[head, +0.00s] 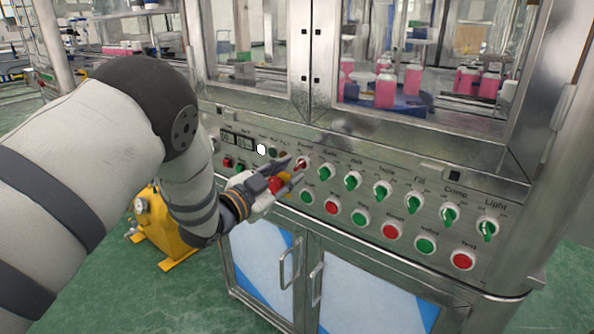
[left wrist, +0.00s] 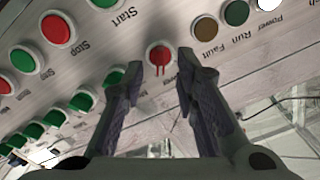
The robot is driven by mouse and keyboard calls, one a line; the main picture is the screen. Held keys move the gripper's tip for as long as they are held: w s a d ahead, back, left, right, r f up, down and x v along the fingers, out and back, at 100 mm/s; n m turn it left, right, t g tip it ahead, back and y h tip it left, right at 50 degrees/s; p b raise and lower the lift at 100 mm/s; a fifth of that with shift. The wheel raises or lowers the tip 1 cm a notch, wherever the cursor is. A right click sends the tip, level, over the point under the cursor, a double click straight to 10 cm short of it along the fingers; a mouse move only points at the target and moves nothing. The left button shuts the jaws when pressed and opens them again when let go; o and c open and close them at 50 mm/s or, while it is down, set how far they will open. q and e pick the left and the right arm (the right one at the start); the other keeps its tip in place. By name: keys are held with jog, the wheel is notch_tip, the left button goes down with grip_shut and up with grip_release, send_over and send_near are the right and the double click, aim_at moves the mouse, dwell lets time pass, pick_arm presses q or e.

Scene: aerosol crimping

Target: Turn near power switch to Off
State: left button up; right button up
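A red rotary switch (head: 302,163) sits at the left end of the upper switch row on the sloped steel control panel. In the left wrist view the red switch (left wrist: 160,57) shows between my two fingertips, its grip pointing toward the gripper. My left gripper (head: 290,171) is just in front of it, and in the left wrist view the gripper (left wrist: 160,68) is open, with a gap on both sides of the switch. The label beside the switch is too small to read surely. My right gripper is not in view.
Several green switches (head: 352,181) continue to the right, above green and red push buttons (head: 390,231). A white lamp (head: 261,149) and digital displays (head: 236,141) lie to the left. Glass doors with pink bottles (head: 385,90) are above; cabinet doors (head: 372,290) are below.

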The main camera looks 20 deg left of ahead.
aim_at(297, 167)
pick_arm(q)
jog(key=shift+x, duration=1.6)
jog(key=shift+c, duration=0.6)
grip_shut()
